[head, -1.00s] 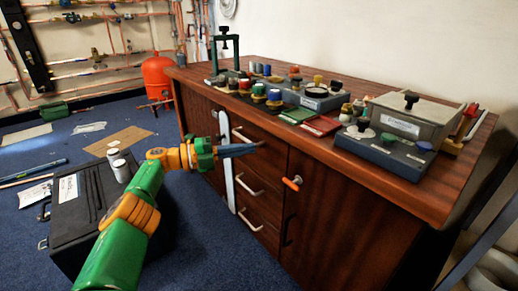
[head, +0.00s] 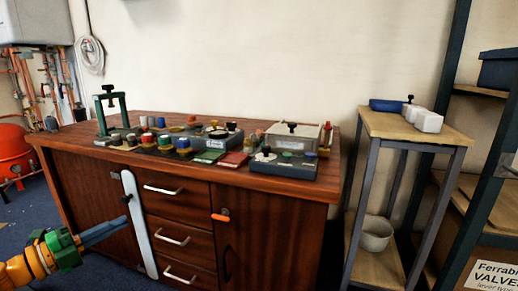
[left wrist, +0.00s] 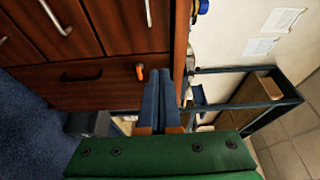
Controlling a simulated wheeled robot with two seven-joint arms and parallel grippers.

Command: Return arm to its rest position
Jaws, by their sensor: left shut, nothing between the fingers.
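My left gripper (head: 103,232) comes in at the lower left of the head view, in front of the wooden cabinet (head: 262,215). Its blue fingers are together with nothing between them. In the left wrist view the two fingers (left wrist: 160,95) lie side by side, over the cabinet's edge in the picture. I cannot tell the exact gap to the cabinet, but nothing is held. My right gripper is in no view.
The cabinet top holds a green press stand (head: 110,105), a grey box (head: 290,137) and several small parts. An orange handle (head: 221,217) sticks out of the cabinet front. A side table (head: 420,132) and a shelf rack stand at the right. Blue carpet lies at left.

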